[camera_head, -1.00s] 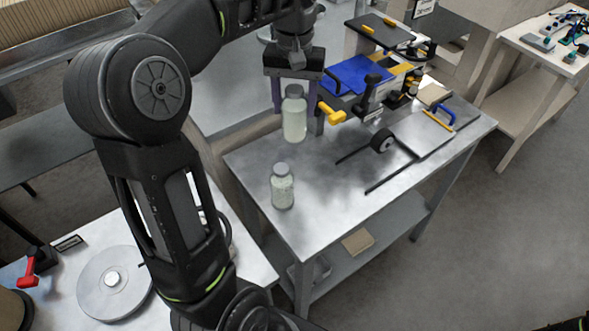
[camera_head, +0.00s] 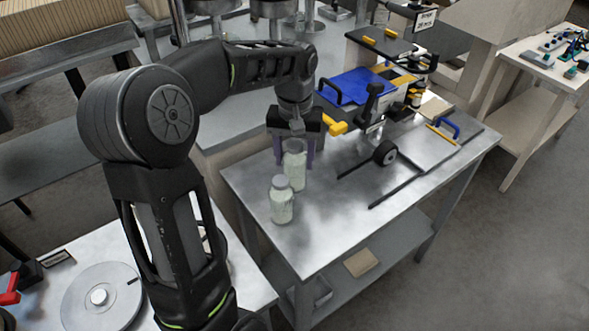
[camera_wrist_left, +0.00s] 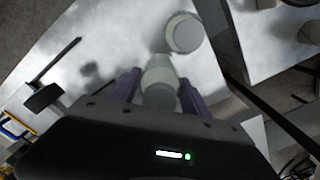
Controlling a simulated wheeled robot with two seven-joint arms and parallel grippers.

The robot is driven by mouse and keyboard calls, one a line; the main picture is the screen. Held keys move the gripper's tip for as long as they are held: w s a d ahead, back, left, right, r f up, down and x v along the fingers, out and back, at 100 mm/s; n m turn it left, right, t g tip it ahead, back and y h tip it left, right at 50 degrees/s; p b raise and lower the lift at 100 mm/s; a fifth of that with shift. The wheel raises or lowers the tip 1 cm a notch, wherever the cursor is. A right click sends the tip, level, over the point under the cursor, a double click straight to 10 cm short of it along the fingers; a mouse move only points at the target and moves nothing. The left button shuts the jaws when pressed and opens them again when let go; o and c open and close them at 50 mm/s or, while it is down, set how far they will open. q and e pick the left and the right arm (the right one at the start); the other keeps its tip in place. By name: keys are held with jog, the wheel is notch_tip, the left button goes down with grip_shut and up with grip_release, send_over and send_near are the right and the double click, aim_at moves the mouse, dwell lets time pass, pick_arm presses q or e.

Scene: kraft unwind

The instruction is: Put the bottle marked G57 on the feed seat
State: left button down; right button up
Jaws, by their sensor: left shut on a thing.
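My left gripper (camera_head: 294,163) is shut on a clear bottle (camera_head: 294,170) with pale contents, its purple fingers on either side. The held bottle is upright, low over the steel table (camera_head: 330,230); I cannot tell whether its base touches. In the left wrist view the held bottle (camera_wrist_left: 160,80) sits between the fingers (camera_wrist_left: 160,92). A second, similar bottle (camera_head: 282,203) with a grey cap stands on the table just in front of it; it also shows in the left wrist view (camera_wrist_left: 184,33). No G57 mark is readable on either bottle. I cannot identify the feed seat. My right gripper is out of view.
Behind and right of the bottles stands a fixture with a blue plate (camera_head: 357,84) and yellow-tipped lever (camera_head: 336,127). A black wheel (camera_head: 385,153) and dark rails lie right. The table's front right is clear. A lower shelf holds a tan block (camera_head: 361,262).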

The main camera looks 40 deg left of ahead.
aim_at(295, 171)
pick_arm(q)
jog(key=shift+f, duration=2.15)
jog(key=shift+f, duration=0.1)
jog(key=c, duration=0.5)
grip_release()
notch_tip(295, 171, up, 12)
jog(key=shift+r, duration=0.1)
jog(key=shift+c, duration=0.4)
